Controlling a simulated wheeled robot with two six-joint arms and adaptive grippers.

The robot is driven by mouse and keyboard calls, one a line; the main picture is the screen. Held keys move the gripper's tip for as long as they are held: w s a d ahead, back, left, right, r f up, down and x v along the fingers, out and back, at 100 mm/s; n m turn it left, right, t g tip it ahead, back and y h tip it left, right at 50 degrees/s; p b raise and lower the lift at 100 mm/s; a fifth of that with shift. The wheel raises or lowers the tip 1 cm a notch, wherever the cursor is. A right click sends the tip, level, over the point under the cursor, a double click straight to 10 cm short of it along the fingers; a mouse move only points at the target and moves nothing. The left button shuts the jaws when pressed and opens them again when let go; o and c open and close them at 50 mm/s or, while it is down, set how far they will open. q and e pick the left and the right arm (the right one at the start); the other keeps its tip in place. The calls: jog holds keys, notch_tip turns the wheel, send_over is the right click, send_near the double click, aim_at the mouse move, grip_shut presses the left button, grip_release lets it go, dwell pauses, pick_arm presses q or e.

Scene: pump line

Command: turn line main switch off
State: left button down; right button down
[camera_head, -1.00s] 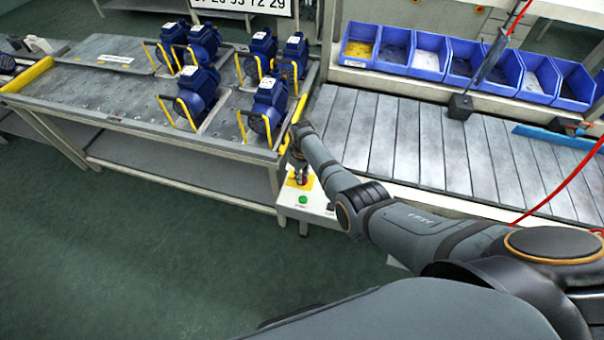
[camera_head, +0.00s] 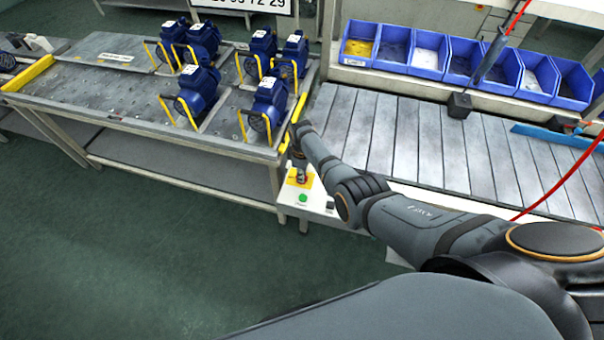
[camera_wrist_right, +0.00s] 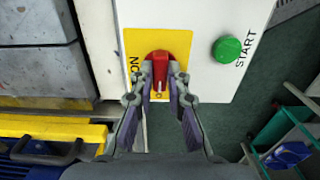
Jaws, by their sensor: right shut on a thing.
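The line main switch (camera_wrist_right: 159,70) is a red rotary handle on a yellow plate, seen in the right wrist view. Its plate (camera_head: 293,183) shows small in the head view on a white control box (camera_head: 307,201) at the corner between table and conveyor. My right gripper (camera_wrist_right: 160,92) is shut on the red handle, one finger on each side. The label ON stands to the left of the handle, and a small light mark on the handle points toward the gripper side. In the head view the arm partly hides the switch. My left gripper is not in view.
A green START button (camera_wrist_right: 227,49) sits right of the switch, on the same box. The table (camera_head: 120,105) holds several blue pumps (camera_head: 197,90) with yellow handles. A slatted conveyor (camera_head: 420,140) and blue bins (camera_head: 430,55) lie right. The green floor in front is clear.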

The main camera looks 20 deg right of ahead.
jog(key=shift+w, duration=0.1)
jog(key=c, duration=1.3)
grip_release()
jog(key=shift+r, duration=0.1)
notch_tip(320, 180, up, 12)
jog(key=shift+f, duration=0.1)
